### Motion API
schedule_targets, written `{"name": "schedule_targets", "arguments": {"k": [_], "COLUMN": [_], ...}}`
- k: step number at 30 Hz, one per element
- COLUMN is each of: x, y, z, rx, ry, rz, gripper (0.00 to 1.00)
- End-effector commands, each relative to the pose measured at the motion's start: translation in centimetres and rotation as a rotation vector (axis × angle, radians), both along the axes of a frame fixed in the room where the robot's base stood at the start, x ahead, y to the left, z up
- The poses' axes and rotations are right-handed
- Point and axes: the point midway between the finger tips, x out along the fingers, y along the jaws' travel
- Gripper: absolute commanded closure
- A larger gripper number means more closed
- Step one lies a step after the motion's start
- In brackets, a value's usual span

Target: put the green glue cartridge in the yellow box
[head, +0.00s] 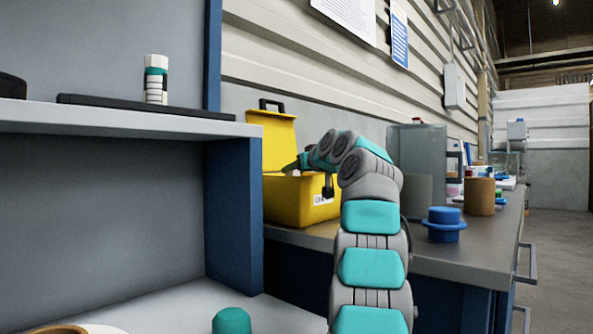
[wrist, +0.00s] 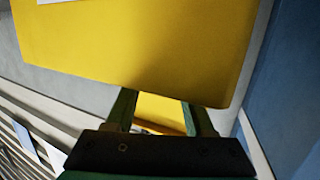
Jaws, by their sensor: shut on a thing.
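The yellow box (head: 295,205) stands on the grey bench with its lid (head: 275,140) raised at the back. My gripper (head: 290,167) is at the box's open top. In the wrist view the box's yellow wall (wrist: 140,45) fills the upper part. The tips of my gripper (wrist: 162,112) pass behind its edge, with yellow showing between the fingers. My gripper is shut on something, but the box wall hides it. I cannot make out the green glue cartridge for certain. A teal round-topped object (head: 231,320) is on the lower left shelf; I cannot tell what it is.
A blue-framed shelf unit (head: 235,200) rises at the left, with a white and teal bottle (head: 156,80) on top. Right of the box are a clear container (head: 418,150), a blue flanged part (head: 443,224) and a brown cylinder (head: 480,196). The floor at far right is clear.

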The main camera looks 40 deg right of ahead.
Motion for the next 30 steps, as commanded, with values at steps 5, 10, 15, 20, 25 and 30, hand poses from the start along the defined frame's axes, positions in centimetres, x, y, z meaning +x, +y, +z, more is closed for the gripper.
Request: {"name": "schedule_targets", "arguments": {"k": [5,10,15,20,25,30], "x": [0.0,0.0,0.0,0.0,-0.5,-3.1], "y": [0.0,0.0,0.0,0.0,0.2,1.2], "z": [0.1,0.1,0.0,0.5,1.4,1.8], "rx": [0.000,0.000,0.000,-0.001,-0.001,0.001], "ry": [-0.001,0.000,0.000,0.000,-0.002,-0.002], "rz": [0.000,0.000,0.000,-0.001,0.000,0.001], "gripper": [0.35,0.17,0.17,0.17,0.17,0.17]}}
